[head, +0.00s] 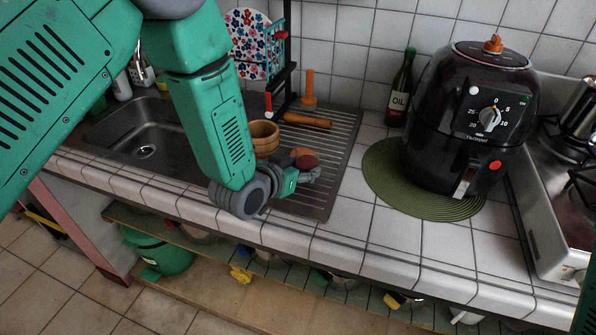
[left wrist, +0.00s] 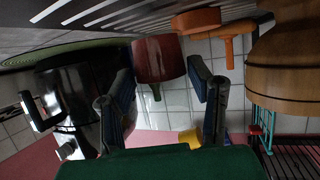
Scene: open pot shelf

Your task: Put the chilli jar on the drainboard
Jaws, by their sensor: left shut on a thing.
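The dark red chilli jar (head: 307,161) is at the tips of my left gripper (head: 308,174) in the head view, low over the front right part of the drainboard (head: 343,127). The drainboard is the ribbed metal area right of the sink bowl. In the left wrist view the dark red jar (left wrist: 158,58) sits between the two fingers of my left gripper (left wrist: 160,88), which is shut on it. A green tip shows at one end of the jar. I cannot tell whether the jar touches the drainboard. My right gripper is not in view.
A wooden pot (head: 264,137) stands close to my left gripper on the drainboard. Behind are an orange-brown wooden piece (head: 307,120) and an upright orange one (head: 309,88). An oil bottle (head: 400,92) and an air fryer (head: 468,115) on a green mat (head: 383,182) stand right.

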